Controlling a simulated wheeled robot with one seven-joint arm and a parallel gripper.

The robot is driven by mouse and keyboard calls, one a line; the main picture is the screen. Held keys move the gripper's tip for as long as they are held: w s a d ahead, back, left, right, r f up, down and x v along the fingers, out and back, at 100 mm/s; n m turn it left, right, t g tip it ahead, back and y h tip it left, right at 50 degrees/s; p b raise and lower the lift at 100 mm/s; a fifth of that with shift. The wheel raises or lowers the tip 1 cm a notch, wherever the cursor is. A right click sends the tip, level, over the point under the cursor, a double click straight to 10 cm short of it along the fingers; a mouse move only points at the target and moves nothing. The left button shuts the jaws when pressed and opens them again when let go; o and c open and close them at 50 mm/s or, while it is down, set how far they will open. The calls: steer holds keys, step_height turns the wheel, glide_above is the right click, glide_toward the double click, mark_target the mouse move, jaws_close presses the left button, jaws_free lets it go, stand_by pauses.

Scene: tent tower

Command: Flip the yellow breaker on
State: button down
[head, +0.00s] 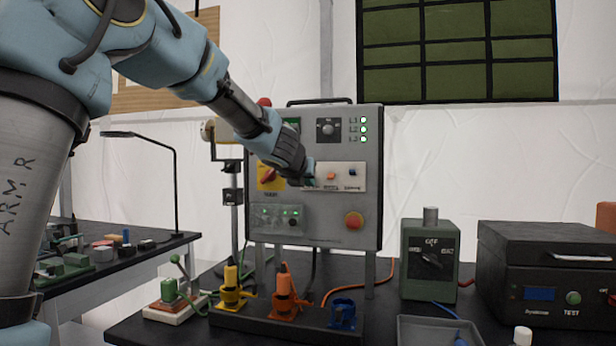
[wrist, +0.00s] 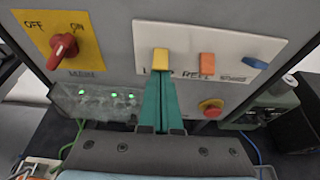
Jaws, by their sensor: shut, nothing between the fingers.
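The yellow breaker (wrist: 160,57) is the left one of three on a pale plate (wrist: 184,53) on the grey control panel (head: 335,219). My gripper (wrist: 159,82) has its teal fingers closed together, with nothing between them. In the wrist view the fingertips are at the lower end of the yellow breaker, in line with it; I cannot tell whether they touch. In the head view my gripper (head: 310,178) is in front of the left end of the plate and hides the yellow breaker. The fingers cover part of the label below it.
An orange breaker (wrist: 207,66) and a blue breaker (wrist: 254,63) sit just right of the yellow one. A red rotary switch (wrist: 64,46) is left, and a red button (head: 354,220) is lower right.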

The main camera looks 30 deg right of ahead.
steer(key=shift+a+r+g+y+p, duration=0.1)
steer(key=shift+r+g+y+p, duration=0.4)
steer(key=shift+p, duration=2.55)
steer(key=shift+s+r+p, duration=0.1)
steer(key=shift+r+p, duration=0.2)
steer(key=shift+p, duration=1.4)
steer(key=shift+f, duration=0.1)
steer(key=shift+r+p, duration=0.7)
steer(key=shift+r, duration=0.2)
